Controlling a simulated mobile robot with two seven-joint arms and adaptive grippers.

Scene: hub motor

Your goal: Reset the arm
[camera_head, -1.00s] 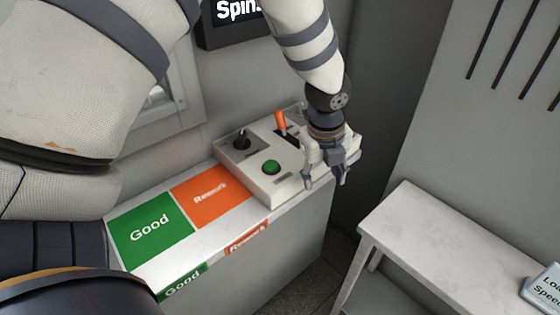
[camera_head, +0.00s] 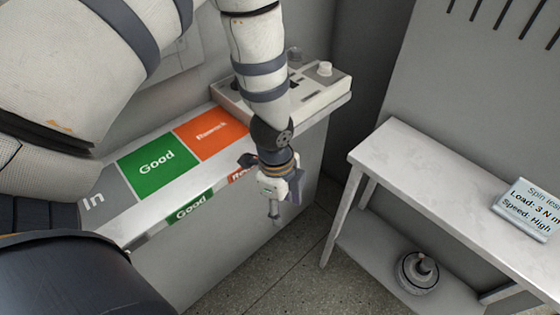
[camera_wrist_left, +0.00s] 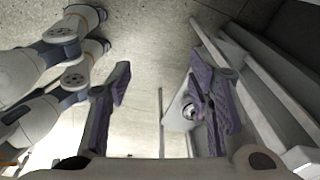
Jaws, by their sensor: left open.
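My left arm comes in from the upper left. My left gripper (camera_head: 280,196) hangs down in front of the counter's front edge, with nothing seen in it. In the left wrist view, its two purple-grey fingers (camera_wrist_left: 161,85) stand wide apart with only background between them. My right gripper is in neither view.
The counter carries grey "In" (camera_head: 93,200), green "Good" (camera_head: 157,163) and orange "Rework" (camera_head: 212,134) fields, all empty. A white table (camera_head: 420,170) stands at right with a sign (camera_head: 529,211); a hub motor (camera_head: 418,271) sits on its lower shelf. Floor shows between them.

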